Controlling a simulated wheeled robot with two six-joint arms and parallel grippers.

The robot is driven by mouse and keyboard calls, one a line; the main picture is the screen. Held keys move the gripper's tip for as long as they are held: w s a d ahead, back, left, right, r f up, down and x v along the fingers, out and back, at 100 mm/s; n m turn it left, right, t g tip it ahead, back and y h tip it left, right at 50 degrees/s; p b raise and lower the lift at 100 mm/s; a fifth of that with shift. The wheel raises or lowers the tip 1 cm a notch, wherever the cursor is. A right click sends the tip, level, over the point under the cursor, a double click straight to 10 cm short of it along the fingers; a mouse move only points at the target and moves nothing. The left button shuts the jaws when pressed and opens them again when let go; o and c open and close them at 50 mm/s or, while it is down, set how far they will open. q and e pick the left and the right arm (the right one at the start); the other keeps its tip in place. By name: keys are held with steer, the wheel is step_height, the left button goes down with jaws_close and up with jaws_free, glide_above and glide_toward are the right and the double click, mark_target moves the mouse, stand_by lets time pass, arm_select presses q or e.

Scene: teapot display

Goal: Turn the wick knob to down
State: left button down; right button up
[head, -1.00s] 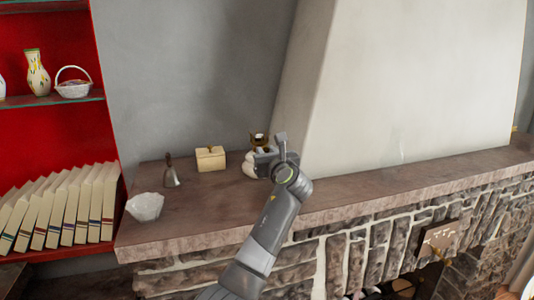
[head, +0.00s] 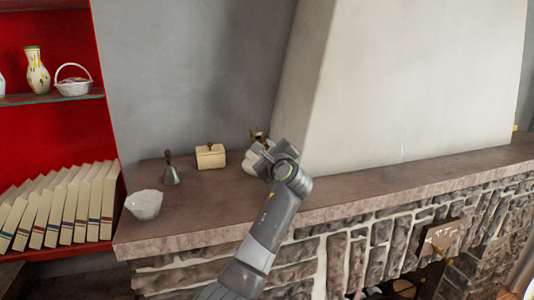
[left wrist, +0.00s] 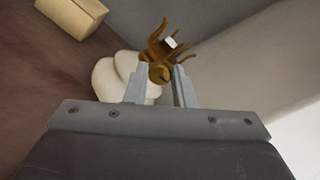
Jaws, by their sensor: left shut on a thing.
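The oil lamp has a round cream-white body (head: 249,161) and a brass top (head: 259,136). It stands on the mantel shelf, partly hidden behind my left gripper (head: 262,158). In the left wrist view the white body (left wrist: 112,78) and the brass prongs (left wrist: 178,48) lie beyond my left gripper (left wrist: 161,84). Its two fingers are shut on the round brass wick knob (left wrist: 159,73), seen between their tips. The knob's exact angle cannot be told. My right gripper is not in view.
On the stone mantel (head: 360,190) left of the lamp stand a cream box (head: 211,156), a hand bell (head: 170,172) and a white bowl (head: 144,204). The pale chimney breast (head: 410,80) rises close on the right. The shelf's right part is clear.

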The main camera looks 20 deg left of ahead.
arm_select(q)
steer(key=n+b, duration=0.2)
steer(key=n, duration=0.2)
steer(key=shift+f+n, duration=0.15)
steer(key=shift+n, duration=0.15)
steer(key=n+b, duration=0.2)
steer(key=n, duration=0.1)
steer(key=shift+n, duration=0.3)
steer(key=n+b, duration=0.3)
steer(key=n, duration=0.2)
steer(key=shift+f, duration=0.1)
steer(key=shift+n+b, duration=0.8)
steer(key=shift+n, duration=1.3)
steer(key=c, duration=1.2)
jaws_free()
steer(key=shift+c, duration=0.2)
